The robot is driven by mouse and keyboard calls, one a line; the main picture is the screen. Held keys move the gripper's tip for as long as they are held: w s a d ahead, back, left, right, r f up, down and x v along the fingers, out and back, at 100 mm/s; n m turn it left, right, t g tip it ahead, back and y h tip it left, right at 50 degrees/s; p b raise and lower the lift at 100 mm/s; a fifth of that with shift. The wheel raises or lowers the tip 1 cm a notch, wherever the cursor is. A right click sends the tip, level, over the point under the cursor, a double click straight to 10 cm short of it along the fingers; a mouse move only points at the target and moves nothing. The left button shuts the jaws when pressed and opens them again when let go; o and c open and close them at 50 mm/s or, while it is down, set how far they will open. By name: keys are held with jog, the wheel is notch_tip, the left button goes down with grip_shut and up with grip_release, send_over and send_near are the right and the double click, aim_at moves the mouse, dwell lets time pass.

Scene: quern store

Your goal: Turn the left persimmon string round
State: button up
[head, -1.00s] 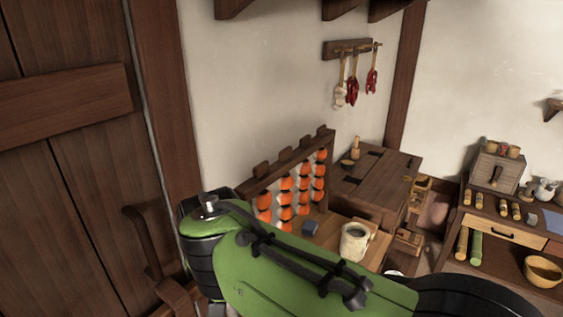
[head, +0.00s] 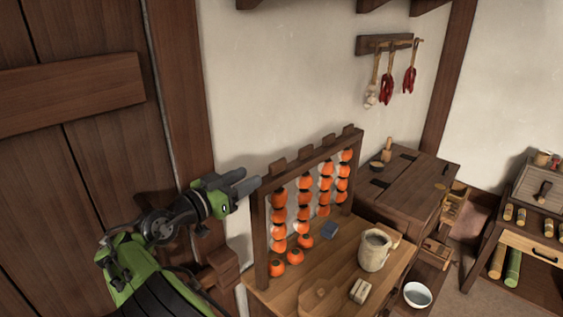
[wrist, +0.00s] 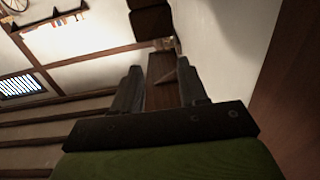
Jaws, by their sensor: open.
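Several strings of orange persimmons hang from a dark wooden rack on a wooden bench in the head view. The left persimmon string (head: 279,216) hangs nearest the rack's left post. My gripper (head: 250,183) is up beside the top of that left post, to the left of the string and apart from the fruit. Its fingers point right, towards the rack (head: 258,230). In the wrist view my gripper (wrist: 158,85) is open with nothing between the fingers. No persimmon shows in the wrist view.
Loose persimmons (head: 295,257), a small blue-grey block (head: 330,230) and a pale mug (head: 374,252) stand on the bench (head: 318,278). A dark chest (head: 405,195) stands behind right. A wooden door (head: 75,190) is at left. A white bowl (head: 417,295) sits lower right.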

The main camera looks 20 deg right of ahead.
aim_at(278, 161)
jog(key=p+x, duration=0.1)
jog(key=x, duration=1)
jog(key=shift+d+p, duration=0.25)
jog(key=shift+p, duration=0.15)
grip_shut()
